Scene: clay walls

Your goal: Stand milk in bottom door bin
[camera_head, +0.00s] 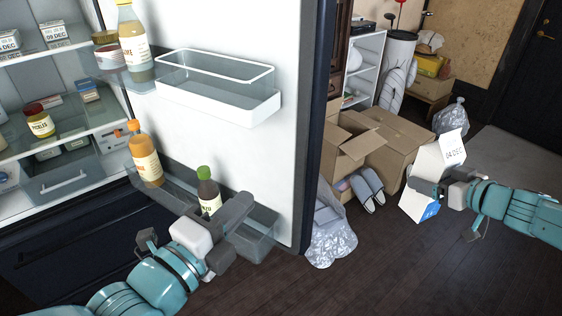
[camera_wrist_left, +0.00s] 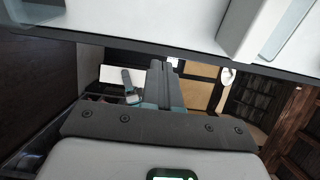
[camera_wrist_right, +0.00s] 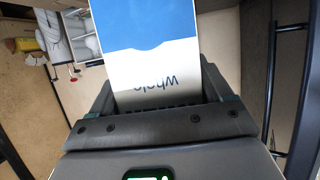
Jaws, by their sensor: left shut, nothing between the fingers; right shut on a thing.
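The milk (camera_head: 425,170) is a white and blue carton with a date on its top. My right gripper (camera_head: 442,188) is shut on it and holds it tilted in the air, right of the fridge door. In the right wrist view the milk (camera_wrist_right: 155,65) fills the space between the fingers. The bottom door bin (camera_head: 256,240) is clear grey and low on the open door.
The white middle door bin (camera_head: 222,95) is empty. Fridge shelves (camera_head: 75,130) with jars and boxes are at left. Beyond the door edge stand cardboard boxes (camera_head: 375,150), slippers (camera_head: 368,188) and a plastic bag (camera_head: 330,235). The dark floor (camera_head: 400,265) at the front is clear.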

